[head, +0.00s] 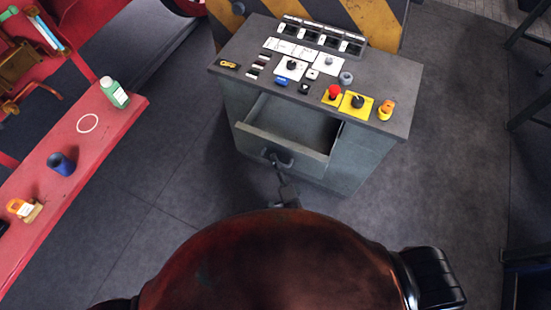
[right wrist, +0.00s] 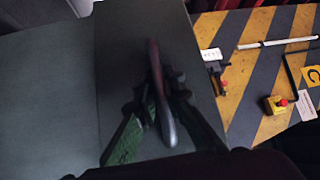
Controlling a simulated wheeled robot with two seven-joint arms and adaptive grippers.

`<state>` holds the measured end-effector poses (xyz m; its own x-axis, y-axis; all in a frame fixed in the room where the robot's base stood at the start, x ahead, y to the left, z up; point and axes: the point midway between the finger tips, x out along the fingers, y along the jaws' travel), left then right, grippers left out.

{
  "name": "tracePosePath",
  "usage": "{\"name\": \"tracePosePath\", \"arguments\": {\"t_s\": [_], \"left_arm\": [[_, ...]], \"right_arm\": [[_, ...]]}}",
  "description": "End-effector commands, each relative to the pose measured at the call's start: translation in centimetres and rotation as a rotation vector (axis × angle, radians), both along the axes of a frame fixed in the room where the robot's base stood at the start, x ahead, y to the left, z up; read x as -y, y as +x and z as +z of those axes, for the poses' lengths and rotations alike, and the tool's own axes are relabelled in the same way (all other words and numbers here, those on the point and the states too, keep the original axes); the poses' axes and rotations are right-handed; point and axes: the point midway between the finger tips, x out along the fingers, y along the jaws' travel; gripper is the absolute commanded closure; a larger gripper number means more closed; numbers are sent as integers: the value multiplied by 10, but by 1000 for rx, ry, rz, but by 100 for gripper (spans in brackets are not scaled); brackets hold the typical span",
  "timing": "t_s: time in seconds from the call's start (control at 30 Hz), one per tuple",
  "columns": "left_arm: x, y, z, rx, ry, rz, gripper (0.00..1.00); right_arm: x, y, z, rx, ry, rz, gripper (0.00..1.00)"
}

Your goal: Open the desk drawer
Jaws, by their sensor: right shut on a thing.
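The grey desk (head: 392,124) stands at the upper middle of the head view. Its drawer (head: 325,152) is pulled partly out, and the part of the inside that shows looks empty. My right gripper (head: 280,163) is at the drawer front, shut on the dark drawer handle (head: 270,156). In the right wrist view the handle (right wrist: 168,122) is a dark bar running between the two fingers of my right gripper (right wrist: 158,92), against the plain drawer front (right wrist: 118,50). My left gripper is not in view.
The desk top carries switches, a red button (head: 334,91) and a yellow knob plate (head: 353,104). A red bench (head: 108,131) at left holds a green bottle (head: 115,93) and a blue cup (head: 61,163). A striped panel (head: 372,25) stands behind the desk. Grey floor is clear between bench and desk.

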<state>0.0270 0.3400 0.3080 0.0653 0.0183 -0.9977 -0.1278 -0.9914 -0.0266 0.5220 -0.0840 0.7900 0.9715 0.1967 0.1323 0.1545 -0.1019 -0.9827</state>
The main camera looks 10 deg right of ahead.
Motion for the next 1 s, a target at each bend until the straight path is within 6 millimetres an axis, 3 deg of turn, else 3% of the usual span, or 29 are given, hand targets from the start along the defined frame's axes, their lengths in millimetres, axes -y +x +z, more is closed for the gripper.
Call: {"name": "tracePosePath", "arguments": {"t_s": [0.1,0.13,0.4,0.73,1.0], "left_arm": [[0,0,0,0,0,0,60],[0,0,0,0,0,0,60],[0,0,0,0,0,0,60],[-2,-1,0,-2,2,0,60],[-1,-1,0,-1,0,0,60]], "right_arm": [[-1,0,0,-1,1,1,100],[-1,0,0,-1,1,1,90],[0,0,0,-1,1,1,73],[1,-5,-2,-2,-1,1,73],[11,-50,-9,-5,-1,1,73]]}}
